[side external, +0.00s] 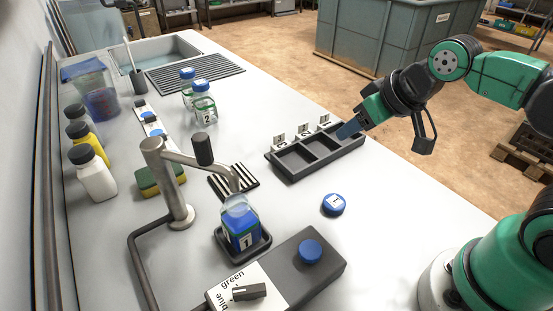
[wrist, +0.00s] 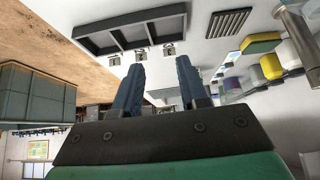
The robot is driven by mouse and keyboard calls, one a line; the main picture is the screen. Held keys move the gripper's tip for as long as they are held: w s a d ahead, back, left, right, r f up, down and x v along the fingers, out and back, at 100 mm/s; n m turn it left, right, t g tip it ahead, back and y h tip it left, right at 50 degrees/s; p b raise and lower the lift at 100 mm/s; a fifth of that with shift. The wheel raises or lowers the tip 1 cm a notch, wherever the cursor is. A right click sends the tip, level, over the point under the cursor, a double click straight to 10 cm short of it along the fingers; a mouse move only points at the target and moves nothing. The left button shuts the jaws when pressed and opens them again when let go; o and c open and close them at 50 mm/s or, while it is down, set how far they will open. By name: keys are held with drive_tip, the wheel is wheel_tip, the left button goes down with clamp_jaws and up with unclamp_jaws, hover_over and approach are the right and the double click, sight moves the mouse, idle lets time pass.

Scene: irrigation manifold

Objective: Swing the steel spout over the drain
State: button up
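The steel spout (side external: 205,164) reaches right from its upright post (side external: 172,185) and bends down at its end over the mouth of bottle 1 (side external: 241,226), which holds blue liquid. A black knob (side external: 203,150) stands on the spout. The slotted drain grate (side external: 220,185) lies just behind the spout's end; it also shows in the wrist view (wrist: 228,22). Steel piping (wrist: 298,25) shows at that view's top right corner. My gripper (side external: 346,131) is above the right end of the black tray, away from the spout. Its blue fingers (wrist: 159,72) are apart, with nothing between them.
The three-compartment tray (side external: 289,175) looks empty. A blue cap (side external: 333,204) lies right of bottle 1. A control box (side external: 325,262) with a blue button and selector stands in front. Bottle 2 (side external: 204,107) and capped containers (side external: 94,175) stand behind and left.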

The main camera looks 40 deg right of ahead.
drive_tip(key=shift+o, duration=1.2)
drive_tip(key=w+a+r+n+g+y, duration=0.1)
drive_tip(key=w+a+r+g, duration=0.2)
drive_tip(key=w+a+r, duration=0.2)
drive_tip(key=a+r, duration=0.1)
drive_tip(key=a, duration=0.2)
drive_tip(key=shift+a+r, duration=0.25)
drive_tip(key=shift+a, duration=0.05)
drive_tip(key=n+g+h, duration=0.1)
drive_tip(key=n+g, duration=0.1)
drive_tip(key=g, duration=0.2)
approach(200, 137)
drive_tip(key=f, duration=0.5)
drive_tip(key=shift+w+d+f, duration=0.1)
drive_tip(key=shift+w+d, duration=0.05)
drive_tip(key=shift+d, duration=0.2)
drive_tip(key=shift+a+f, duration=0.15)
drive_tip(key=shift+a, duration=0.35)
drive_tip(key=shift+f, duration=2.7)
drive_tip(key=shift+c, duration=0.3)
clamp_jaws()
